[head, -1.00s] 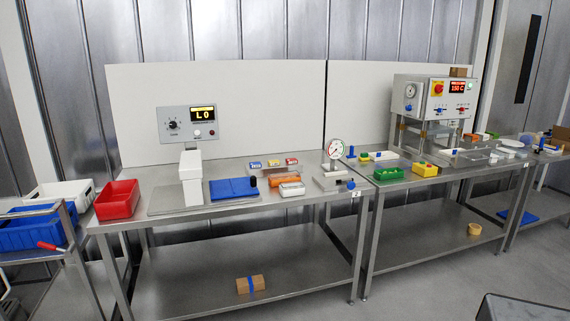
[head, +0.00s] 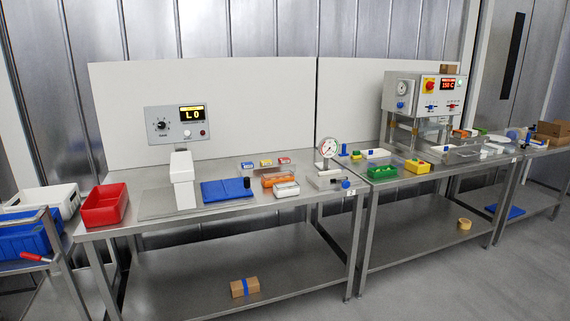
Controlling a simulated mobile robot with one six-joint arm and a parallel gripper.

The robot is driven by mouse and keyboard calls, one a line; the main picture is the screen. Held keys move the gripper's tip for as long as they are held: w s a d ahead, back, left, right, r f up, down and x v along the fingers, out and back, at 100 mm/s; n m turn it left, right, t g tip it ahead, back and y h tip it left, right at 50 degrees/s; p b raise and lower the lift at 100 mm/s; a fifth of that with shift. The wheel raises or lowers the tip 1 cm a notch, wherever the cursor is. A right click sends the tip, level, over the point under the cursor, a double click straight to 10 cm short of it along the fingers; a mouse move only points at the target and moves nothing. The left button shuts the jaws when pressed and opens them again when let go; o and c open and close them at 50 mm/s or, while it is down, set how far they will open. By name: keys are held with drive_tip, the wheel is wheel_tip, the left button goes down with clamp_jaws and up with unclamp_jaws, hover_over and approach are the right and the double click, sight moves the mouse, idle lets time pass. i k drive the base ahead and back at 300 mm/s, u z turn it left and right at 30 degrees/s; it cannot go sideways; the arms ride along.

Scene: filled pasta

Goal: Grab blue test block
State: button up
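A small blue block (head: 247,166) with pale markings sits at the left in a shallow tray on the left steel table, beside a yellow block (head: 266,163) and a red block (head: 284,161). It is the likeliest blue test block, but its label is too small to read. Another small blue upright piece (head: 343,149) stands near the left back of the right table. My gripper is not in view.
The left table (head: 150,222) also holds a red bin (head: 103,206), a white sealer-like device (head: 183,182), a blue folded mat (head: 226,190), a black cylinder (head: 247,183) and a dial gauge (head: 328,148). Floor (head: 430,290) is clear at lower right.

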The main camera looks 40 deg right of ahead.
sight(246, 165)
drive_tip(key=z, duration=0.55)
drive_tip(key=k, duration=0.7)
drive_tip(key=u, duration=0.05)
drive_tip(key=i, duration=1.85)
drive_tip(key=z, duration=0.25)
